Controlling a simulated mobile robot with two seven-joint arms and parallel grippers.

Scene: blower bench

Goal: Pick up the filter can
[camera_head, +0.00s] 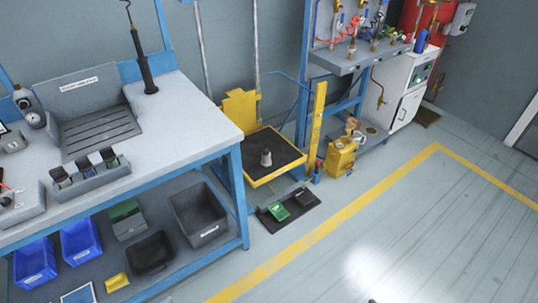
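No label in the head view marks a filter can, so I cannot tell for sure which thing it is. Three small dark cylinders with light parts stand in a row in a grey holder (95,182) on the bench: a left one (61,176), a middle one (86,167) and a right one (109,157). A small grey cone-like piece (266,158) stands upright on the black top of a yellow lift platform (276,177). Neither gripper can be made out. A tiny dark bit shows at the bottom edge, too small to identify.
The blue-framed workbench (190,105) fills the left, with a grey sloped tray (100,128) on top and bins (200,215) below. A black mat (304,213) with green and dark pedals lies on the floor. The floor right of the yellow line (330,225) is clear.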

